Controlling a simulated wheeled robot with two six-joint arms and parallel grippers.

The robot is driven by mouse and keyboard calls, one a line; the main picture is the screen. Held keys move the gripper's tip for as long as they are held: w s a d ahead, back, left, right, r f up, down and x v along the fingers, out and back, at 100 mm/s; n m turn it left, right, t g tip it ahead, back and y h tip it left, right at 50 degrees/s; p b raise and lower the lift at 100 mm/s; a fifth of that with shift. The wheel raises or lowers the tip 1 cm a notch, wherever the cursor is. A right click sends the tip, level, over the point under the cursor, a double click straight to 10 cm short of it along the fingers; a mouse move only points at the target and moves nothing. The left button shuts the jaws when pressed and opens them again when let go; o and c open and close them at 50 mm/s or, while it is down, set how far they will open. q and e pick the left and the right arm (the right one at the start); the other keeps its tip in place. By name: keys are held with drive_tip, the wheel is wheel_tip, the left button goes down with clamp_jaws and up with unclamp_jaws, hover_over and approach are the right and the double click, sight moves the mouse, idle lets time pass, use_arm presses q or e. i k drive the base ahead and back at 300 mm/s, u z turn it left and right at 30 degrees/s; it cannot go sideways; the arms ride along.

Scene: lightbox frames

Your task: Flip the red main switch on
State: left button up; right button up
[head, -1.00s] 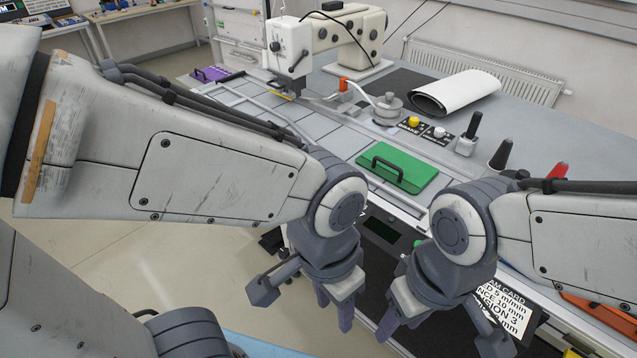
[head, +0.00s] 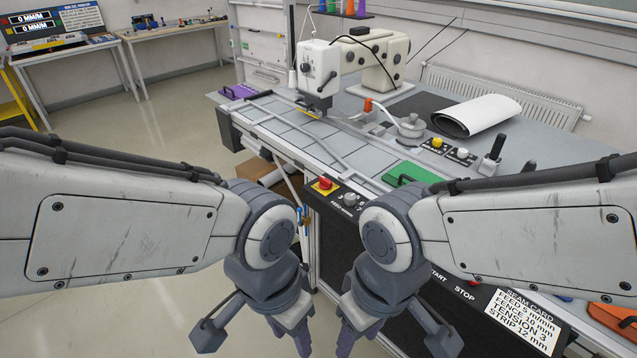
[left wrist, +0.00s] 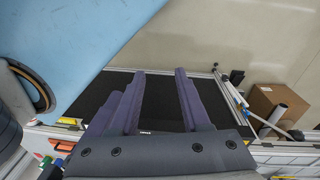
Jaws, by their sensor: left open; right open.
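The red main switch (head: 324,183) is a red knob on a yellow plate on the dark control panel at the table's front edge, in the middle of the head view. My left gripper (head: 298,338) hangs below and a little left of the switch in the picture, apart from it. In the left wrist view my left gripper (left wrist: 160,100) has its purple fingers spread with nothing between them. My right gripper (head: 354,340) hangs below and right of the switch, open, with nothing seen in it. The switch is not seen in the left wrist view.
A grey dial (head: 350,198) sits right beside the switch. The sewing machine (head: 370,65) stands on the table behind, with a green plate (head: 411,173) to the right. A seam card (head: 522,325) is at lower right. The floor at left is clear.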

sight(324, 184)
drive_tip(key=u, duration=0.05)
drive_tip(key=k, duration=0.65)
drive_tip(key=u, duration=0.7)
drive_tip(key=i, duration=1.4)
drive_tip(key=z, duration=0.5)
